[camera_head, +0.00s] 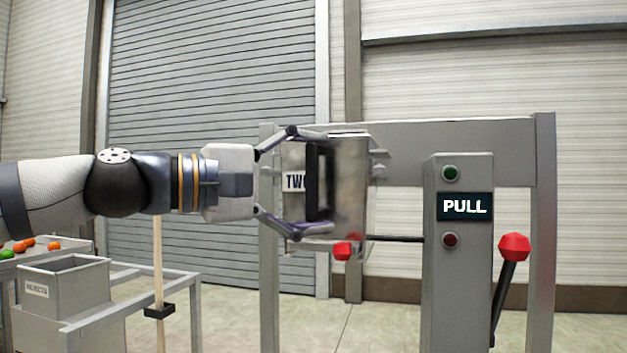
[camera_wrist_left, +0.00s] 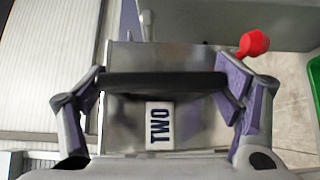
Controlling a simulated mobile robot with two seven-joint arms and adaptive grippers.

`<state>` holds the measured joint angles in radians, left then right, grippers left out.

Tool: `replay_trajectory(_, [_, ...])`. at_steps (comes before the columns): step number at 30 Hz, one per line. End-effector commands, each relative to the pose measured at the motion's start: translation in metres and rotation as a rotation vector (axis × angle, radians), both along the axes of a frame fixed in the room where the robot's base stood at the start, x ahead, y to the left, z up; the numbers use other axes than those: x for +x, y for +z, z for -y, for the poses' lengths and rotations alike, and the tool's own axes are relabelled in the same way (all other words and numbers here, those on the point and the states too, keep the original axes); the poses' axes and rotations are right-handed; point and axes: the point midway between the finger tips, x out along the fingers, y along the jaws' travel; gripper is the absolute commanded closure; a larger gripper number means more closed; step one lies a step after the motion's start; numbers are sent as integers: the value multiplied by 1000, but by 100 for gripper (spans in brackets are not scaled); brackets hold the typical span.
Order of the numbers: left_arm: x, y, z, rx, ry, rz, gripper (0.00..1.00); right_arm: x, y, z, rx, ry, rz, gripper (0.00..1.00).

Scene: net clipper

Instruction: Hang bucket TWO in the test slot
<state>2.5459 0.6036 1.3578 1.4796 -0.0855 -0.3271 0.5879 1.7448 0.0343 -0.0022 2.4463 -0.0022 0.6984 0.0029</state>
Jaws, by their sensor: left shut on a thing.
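Bucket TWO (camera_head: 350,200) is a grey metal box with a white label reading TWO and a black bar across its face. My left gripper (camera_head: 322,183) is shut on it, with one finger at each end of the bar. In the left wrist view the bucket (camera_wrist_left: 190,122) fills the middle, its label between the fingers. The bucket is in front of the grey frame (camera_head: 440,140), beside short metal prongs (camera_head: 379,172) at its right edge. I cannot tell whether it touches them or rests on them. The test slot is not clearly visible. My right gripper is out of view.
A control post (camera_head: 457,270) shows PULL, with a red-knobbed lever (camera_head: 514,247) at its right. A red knob (camera_head: 342,252) on a dark rod is just below the bucket. A REJECTS bin (camera_head: 62,290) and several orange and green balls (camera_head: 28,243) are at lower left.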

Motion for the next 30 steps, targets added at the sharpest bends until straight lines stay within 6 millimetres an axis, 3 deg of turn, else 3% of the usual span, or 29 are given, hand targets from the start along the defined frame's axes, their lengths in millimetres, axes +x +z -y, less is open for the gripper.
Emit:
replay_trajectory(11, [-1,3,-1,-3,2,3,66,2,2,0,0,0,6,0])
replay_trajectory(30, [0,-9,0,-2,2,4,66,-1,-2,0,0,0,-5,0])
